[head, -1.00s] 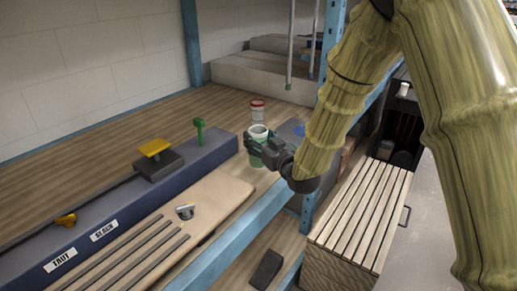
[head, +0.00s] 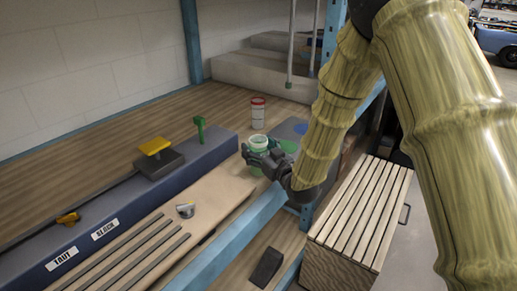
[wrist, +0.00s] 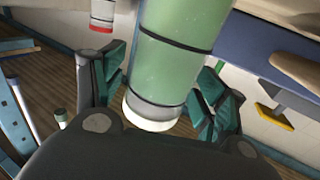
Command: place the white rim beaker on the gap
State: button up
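The white rim beaker (head: 259,142) is a green cylinder with a white rim, upright in the head view at the shelf's right end. In the wrist view the beaker (wrist: 172,55) stands between my two fingers, with its white rim towards the bottom of the picture. My gripper (head: 262,158) is shut on it; the wrist view shows a finger of my gripper (wrist: 160,85) on each side. A grey mat (head: 287,130) with a blue spot (head: 300,128) and a green spot (head: 289,146) lies just right of the beaker. I cannot make out which place is the gap.
A white container with a red lid (head: 258,114) stands behind the beaker. A long blue block (head: 165,190) with a yellow-topped piece (head: 155,146) and green peg (head: 200,130) lies left. A slatted crate (head: 360,215) stands at lower right. The wooden shelf behind is mostly bare.

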jog(key=shift+r, duration=0.2)
jog(key=b+v, duration=0.2)
jog(key=v, duration=1)
jog(key=shift+b, duration=0.35)
jog(key=shift+f, duration=0.1)
